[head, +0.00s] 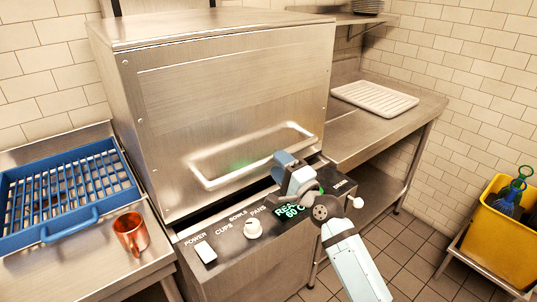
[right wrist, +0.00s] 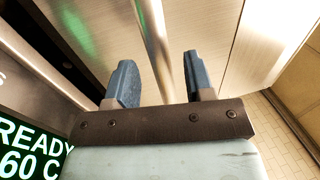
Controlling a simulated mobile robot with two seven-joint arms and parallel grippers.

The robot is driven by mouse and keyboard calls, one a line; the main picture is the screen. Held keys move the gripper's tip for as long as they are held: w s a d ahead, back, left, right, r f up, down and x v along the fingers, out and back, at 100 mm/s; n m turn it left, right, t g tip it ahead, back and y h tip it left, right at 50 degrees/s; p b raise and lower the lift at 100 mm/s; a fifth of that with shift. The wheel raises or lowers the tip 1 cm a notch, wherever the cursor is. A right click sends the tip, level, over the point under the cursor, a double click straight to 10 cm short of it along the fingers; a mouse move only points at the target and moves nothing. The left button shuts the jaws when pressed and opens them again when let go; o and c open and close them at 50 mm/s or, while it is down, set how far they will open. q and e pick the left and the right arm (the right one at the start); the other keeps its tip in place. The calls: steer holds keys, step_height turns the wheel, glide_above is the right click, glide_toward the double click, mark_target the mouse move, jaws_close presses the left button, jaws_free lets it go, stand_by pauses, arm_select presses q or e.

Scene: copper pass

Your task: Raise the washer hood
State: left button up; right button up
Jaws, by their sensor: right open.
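The washer hood (head: 225,100) is a large brushed-steel box standing low over the washer's control panel (head: 235,245), with a dark strip between them. A pale bar handle (head: 235,174) runs across the lower front of the hood. My right gripper (head: 286,163) is at the right part of this handle. In the right wrist view, the blue fingers of my right gripper (right wrist: 160,72) are apart, and the handle bar (right wrist: 154,38) runs between them without both fingers closing on it. My left gripper is not in view.
A blue rack (head: 65,195) and a copper mug (head: 131,233) are on the left counter. A white tray (head: 375,98) lies on the right counter. A yellow bin (head: 500,235) with green-handled bottles stands at far right. The floor between is clear.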

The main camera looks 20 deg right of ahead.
mark_target(269, 154)
steer(key=x, duration=0.5)
jaws_close()
